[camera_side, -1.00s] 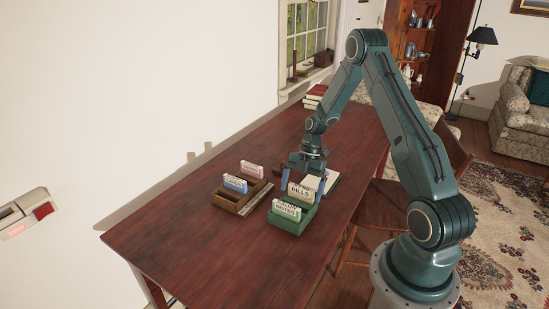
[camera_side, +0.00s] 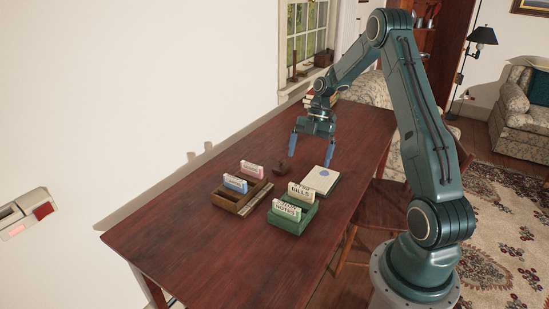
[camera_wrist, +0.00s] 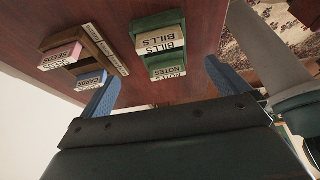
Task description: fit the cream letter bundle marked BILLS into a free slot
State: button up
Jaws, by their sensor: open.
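The cream BILLS bundle (camera_side: 301,191) stands upright in the rear part of the green box (camera_side: 290,226), behind the cream NOTES bundle (camera_side: 287,210). The BILLS bundle (camera_wrist: 160,43) and NOTES bundle (camera_wrist: 166,73) also show in the wrist view. How deep BILLS sits is hidden by the box walls. My gripper (camera_side: 311,153) is open and empty, raised above the table beyond the boxes and apart from BILLS. Its blue fingers are spread wide in the wrist view. A brown wooden box (camera_side: 226,203) to the left holds a blue CARDS bundle (camera_side: 235,183) and a pink SEEDS bundle (camera_side: 251,169).
A thin flat labelled item (camera_side: 257,199) lies along the wooden box's right side. The table's near left is clear.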

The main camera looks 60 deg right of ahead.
jog(key=shift+d+r, duration=0.1)
jog(key=shift+r, duration=0.25)
dwell(0.4)
jog(key=s+a+r+m+t+h, duration=0.25)
jog(key=a+r+m, duration=0.55)
jog(key=a+r, duration=0.85)
jog(key=s+a+r+m+t+h, duration=0.1)
jog(key=s+a+m, duration=0.4)
jog(key=s, duration=0.3)
jog(key=s+a+r+m+t+h, duration=0.1)
jog(key=s+a+r+m+t, duration=0.1)
jog(key=s+a+m, duration=0.3)
jog(key=shift+s, duration=1.35)
